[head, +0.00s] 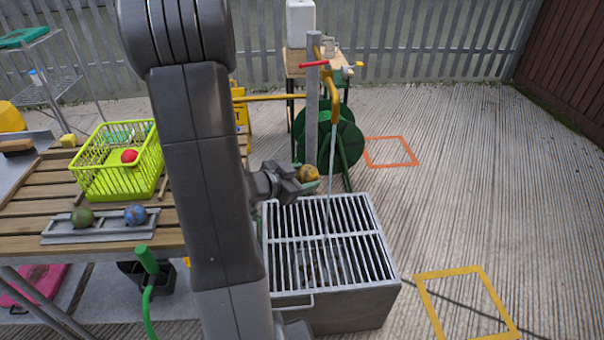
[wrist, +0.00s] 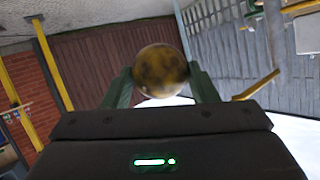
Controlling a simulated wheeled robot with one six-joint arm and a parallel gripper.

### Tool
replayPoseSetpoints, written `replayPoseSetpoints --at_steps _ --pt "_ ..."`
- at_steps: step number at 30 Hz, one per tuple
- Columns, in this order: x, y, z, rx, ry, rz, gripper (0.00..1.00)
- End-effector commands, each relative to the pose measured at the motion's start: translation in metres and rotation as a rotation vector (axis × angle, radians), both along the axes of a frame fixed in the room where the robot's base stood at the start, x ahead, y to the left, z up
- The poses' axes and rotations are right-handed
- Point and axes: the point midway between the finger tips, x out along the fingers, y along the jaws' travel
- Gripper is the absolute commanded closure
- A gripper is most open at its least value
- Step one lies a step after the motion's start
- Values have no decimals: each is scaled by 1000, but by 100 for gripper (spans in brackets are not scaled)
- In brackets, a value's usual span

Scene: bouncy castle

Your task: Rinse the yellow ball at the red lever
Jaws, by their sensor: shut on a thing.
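The yellow ball (head: 309,173) has brown dirt patches and is held by my gripper (head: 305,180) above the back left of the grated basin (head: 364,290). In the wrist view the ball (wrist: 160,70) sits between the two green fingers of my gripper (wrist: 161,85). The red lever (head: 313,64) is on top of a grey post behind the basin. A brass spout (head: 334,100) curves down from it, and a thin stream of water (head: 328,215) falls onto the grate. The ball is to the left of the stream, apart from it.
A wooden slatted table (head: 25,215) at left carries a lime basket (head: 85,180) with a red ball (head: 129,156), and a grey tray (head: 60,238) with a green and a blue ball. A green hose reel (head: 347,140) stands behind the basin.

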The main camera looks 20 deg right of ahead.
Motion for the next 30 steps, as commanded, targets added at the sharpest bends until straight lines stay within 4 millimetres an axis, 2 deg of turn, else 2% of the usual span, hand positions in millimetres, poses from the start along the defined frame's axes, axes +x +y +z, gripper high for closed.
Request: replayPoseSetpoints --at_steps 30 --pt "66 -75 -19 0 1 -1 69"
